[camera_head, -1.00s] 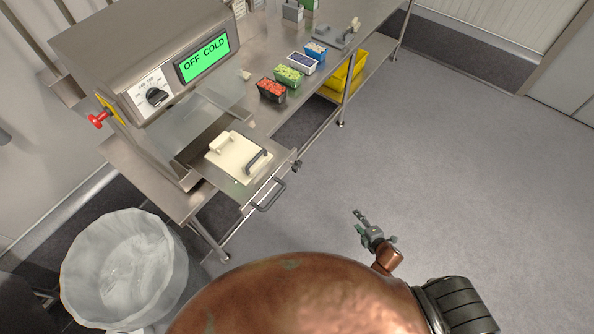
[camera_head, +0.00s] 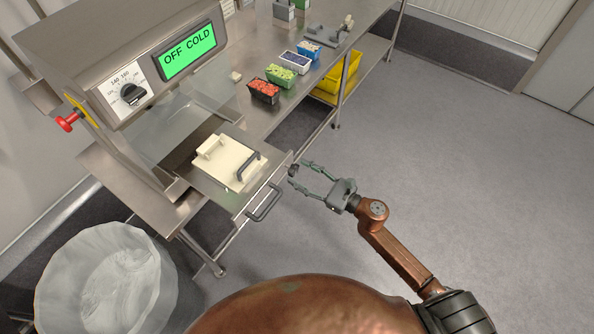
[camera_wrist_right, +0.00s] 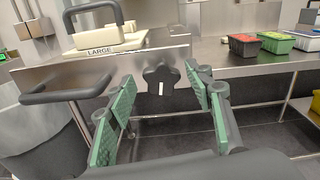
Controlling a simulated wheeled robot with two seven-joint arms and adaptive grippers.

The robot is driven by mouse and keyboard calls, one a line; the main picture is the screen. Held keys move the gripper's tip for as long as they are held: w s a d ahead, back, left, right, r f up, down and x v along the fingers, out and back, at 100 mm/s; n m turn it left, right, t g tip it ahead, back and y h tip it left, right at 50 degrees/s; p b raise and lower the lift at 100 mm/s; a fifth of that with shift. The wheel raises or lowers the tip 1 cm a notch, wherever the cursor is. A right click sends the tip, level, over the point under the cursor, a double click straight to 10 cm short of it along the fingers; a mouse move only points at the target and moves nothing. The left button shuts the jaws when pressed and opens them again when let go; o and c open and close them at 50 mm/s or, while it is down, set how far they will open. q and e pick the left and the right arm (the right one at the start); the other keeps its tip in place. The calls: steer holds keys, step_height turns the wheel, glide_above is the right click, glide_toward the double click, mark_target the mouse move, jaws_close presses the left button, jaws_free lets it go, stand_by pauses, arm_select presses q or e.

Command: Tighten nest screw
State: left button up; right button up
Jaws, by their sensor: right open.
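The nest screw is a dark lobed knob with a pale mark (camera_wrist_right: 161,81), on the front face of the steel drawer. In the head view the knob (camera_head: 293,170) sits at the drawer's right front corner. My right gripper (camera_head: 300,178) is open, its fingertips close to the knob. In the right wrist view the green-padded fingers (camera_wrist_right: 160,100) are spread to either side of the knob, which appears between them and apart from both. A cream nest marked LARGE (camera_wrist_right: 108,40) with a dark handle lies in the drawer; it shows in the head view (camera_head: 222,172). My left gripper is not in view.
A dark drawer handle (camera_head: 264,204) juts out left of the knob. The machine (camera_head: 150,60) displays OFF COLD. Several filled trays, one with red contents (camera_head: 264,91), stand on the steel bench. A lined bin (camera_head: 105,285) stands at lower left. Floor on the right is clear.

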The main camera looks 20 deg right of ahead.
steer(key=shift+x, duration=0.95)
steer(key=shift+c, duration=0.3)
steer(key=c, duration=1.1)
